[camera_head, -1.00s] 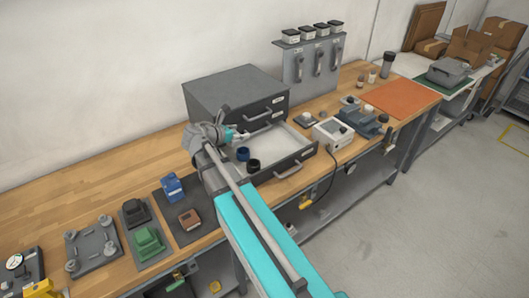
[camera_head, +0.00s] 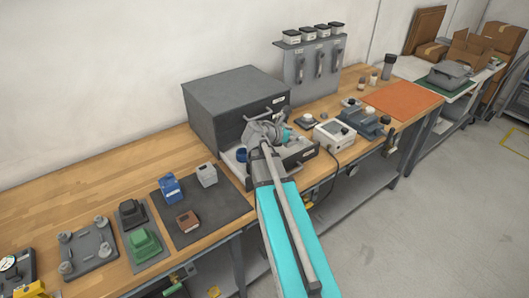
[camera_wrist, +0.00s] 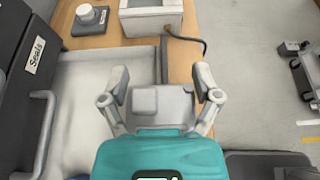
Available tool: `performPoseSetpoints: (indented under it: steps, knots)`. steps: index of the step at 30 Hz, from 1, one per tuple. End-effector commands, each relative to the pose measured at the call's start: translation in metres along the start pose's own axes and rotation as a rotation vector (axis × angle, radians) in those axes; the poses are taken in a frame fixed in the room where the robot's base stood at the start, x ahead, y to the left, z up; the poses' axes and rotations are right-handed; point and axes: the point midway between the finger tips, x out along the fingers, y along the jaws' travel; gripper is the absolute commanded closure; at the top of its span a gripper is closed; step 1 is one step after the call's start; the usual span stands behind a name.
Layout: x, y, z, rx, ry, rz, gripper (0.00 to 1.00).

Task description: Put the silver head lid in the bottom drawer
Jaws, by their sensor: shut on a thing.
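My gripper (camera_wrist: 162,88) is shut on a light grey block, which looks like the silver head lid (camera_wrist: 160,104), in the wrist view. In the head view my gripper (camera_head: 287,136) is over the right part of the open lower drawer (camera_head: 233,170), and my wrist hides the lid. The drawer's pale floor (camera_wrist: 85,95) shows left of the lid in the wrist view. The lid overlaps the drawer's edge in that view; its height above it is unclear. A blue ring (camera_head: 241,155) lies in the drawer's left part.
The dark cabinet (camera_head: 235,100) has a shut drawer labelled Seals (camera_wrist: 35,55) above. A white box with a cable (camera_head: 334,132) stands close right of the drawer. Another silver-grey block (camera_head: 206,174), a blue block (camera_head: 170,188) and a brown block (camera_head: 187,221) sit on a dark mat.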

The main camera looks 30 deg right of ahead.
Motion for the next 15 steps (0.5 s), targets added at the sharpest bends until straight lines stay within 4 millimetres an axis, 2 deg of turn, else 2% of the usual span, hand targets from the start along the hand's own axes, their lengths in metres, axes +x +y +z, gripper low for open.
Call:
performPoseSetpoints:
  steps: [9,15]
  knots:
    - [0.002,0.002,-0.001,0.0,0.0,0.0,0.74]
    - [0.017,0.016,-0.005,0.0,0.0,-0.001,0.74]
